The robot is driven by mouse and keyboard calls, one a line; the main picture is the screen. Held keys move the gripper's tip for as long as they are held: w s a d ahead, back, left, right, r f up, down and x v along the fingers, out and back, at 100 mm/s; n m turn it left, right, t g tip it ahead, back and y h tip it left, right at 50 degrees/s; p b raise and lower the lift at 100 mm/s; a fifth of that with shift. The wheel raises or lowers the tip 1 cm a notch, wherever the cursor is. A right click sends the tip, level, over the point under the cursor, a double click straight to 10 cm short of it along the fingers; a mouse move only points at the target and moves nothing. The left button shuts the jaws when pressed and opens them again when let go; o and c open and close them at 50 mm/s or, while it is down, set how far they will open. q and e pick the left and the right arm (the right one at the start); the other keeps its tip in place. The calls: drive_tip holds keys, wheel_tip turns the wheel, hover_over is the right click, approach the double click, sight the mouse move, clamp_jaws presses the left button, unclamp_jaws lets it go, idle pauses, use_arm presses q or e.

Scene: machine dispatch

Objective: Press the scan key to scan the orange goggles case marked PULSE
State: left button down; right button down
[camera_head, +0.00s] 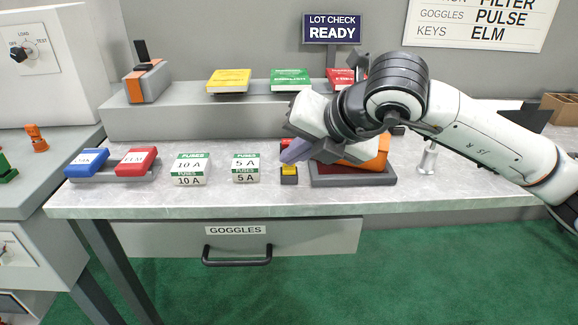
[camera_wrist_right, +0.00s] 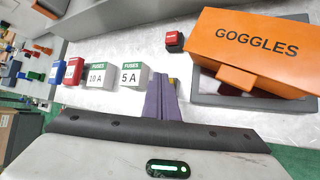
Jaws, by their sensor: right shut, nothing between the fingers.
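The orange goggles case (camera_head: 378,152) lies on a dark grey pad (camera_head: 350,180), partly behind my right arm; in the right wrist view the case (camera_wrist_right: 222,45) reads GOGGLES. No PULSE marking shows. A small dark block with a yellow key (camera_head: 289,169) stands just left of the pad. In the wrist view only a sliver of yellow (camera_wrist_right: 173,82) shows beside my fingers. My right gripper (camera_head: 287,155) is shut and empty, its tips just above and behind the yellow key; I cannot tell whether they touch it. My left gripper is out of view.
A red-topped block (camera_wrist_right: 174,40) stands behind the key. Fuse boxes (camera_head: 190,169) and a tray (camera_head: 115,178) with blue and red cases are to the left. The LOT CHECK sign (camera_head: 332,28) reads READY. A GOGGLES drawer (camera_head: 180,238) is below the tabletop.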

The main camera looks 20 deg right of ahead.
sight(293, 170)
drive_tip(key=shift+f, duration=0.25)
idle(0.5)
drive_tip(key=shift+r, duration=1)
drive_tip(key=shift+r+p, duration=0.45)
drive_tip(key=shift+r, duration=0.2)
drive_tip(key=shift+r+p, duration=0.85)
drive_tip(key=shift+r, duration=1)
